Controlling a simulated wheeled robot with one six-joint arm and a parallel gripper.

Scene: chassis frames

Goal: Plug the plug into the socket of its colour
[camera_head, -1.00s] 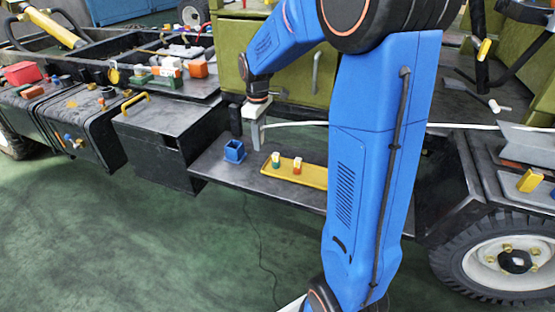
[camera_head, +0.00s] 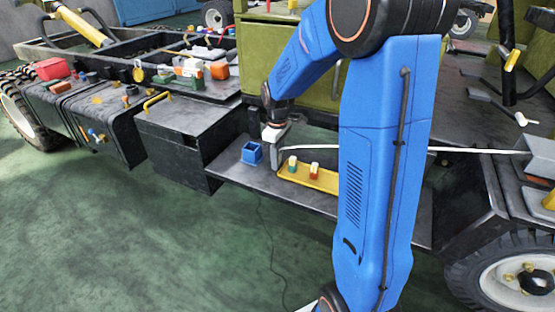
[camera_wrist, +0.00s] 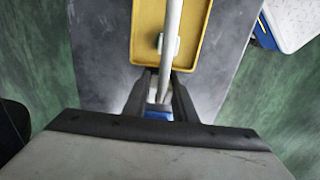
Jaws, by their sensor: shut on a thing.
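My gripper (camera_head: 276,158) is low over the dark step and shut on a plug with a white cable (camera_wrist: 172,40). The plug is mostly hidden. A blue patch (camera_wrist: 157,115) shows between the fingers in the wrist view; I cannot tell whether it is plug or socket. A blue open box-like socket (camera_head: 252,152) stands on the step just left of my gripper in the head view. A green-and-white plug (camera_head: 292,164) and a red-and-white plug (camera_head: 314,170) stand on the yellow tray (camera_head: 328,184), right of the gripper.
The white cable runs right, behind my arm, to a grey box (camera_head: 541,155). A dark cabinet (camera_head: 180,135) stands left of the step. Orange, green and white blocks (camera_head: 190,67) sit on the chassis further left.

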